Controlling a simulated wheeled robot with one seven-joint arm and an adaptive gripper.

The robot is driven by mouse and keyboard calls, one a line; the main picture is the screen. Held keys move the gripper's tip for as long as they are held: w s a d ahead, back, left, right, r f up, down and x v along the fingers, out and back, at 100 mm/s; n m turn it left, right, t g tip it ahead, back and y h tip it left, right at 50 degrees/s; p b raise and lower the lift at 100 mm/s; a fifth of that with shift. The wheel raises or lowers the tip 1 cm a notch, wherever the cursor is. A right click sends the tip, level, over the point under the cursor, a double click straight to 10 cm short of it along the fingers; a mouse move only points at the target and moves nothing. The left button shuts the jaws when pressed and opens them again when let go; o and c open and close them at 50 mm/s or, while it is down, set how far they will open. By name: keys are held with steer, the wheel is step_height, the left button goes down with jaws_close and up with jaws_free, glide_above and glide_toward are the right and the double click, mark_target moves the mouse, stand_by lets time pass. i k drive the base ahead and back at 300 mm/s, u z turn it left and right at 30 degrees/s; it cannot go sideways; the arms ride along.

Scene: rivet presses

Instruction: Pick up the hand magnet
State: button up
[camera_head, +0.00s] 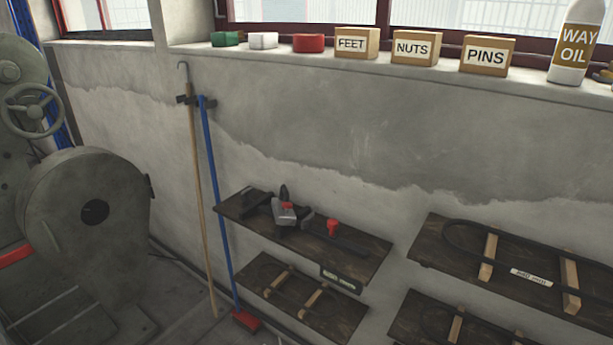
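On the upper dark wooden shelf (375,262) on the middle of the wall, several small tools lie close together. One is a small tool with a red upright handle (333,227), next to a dark flat bar. To its left is a grey block-like tool with a red part (285,213) and black parts around it. A black tool (255,199) lies at the shelf's left end. I cannot tell for certain which of these is the hand magnet. The label on the shelf's front edge is too small to read. My gripper is not in view.
A wooden pole (195,200) and a blue-handled broom (216,190) lean left of the shelf. Lower and right shelves (470,258) hold dark loops on wooden blocks. Boxes and a way oil bottle (574,45) stand on the sill. A large grey machine (85,205) fills the left.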

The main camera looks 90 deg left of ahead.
mark_target(282, 218)
steer(key=u, duration=1.8)
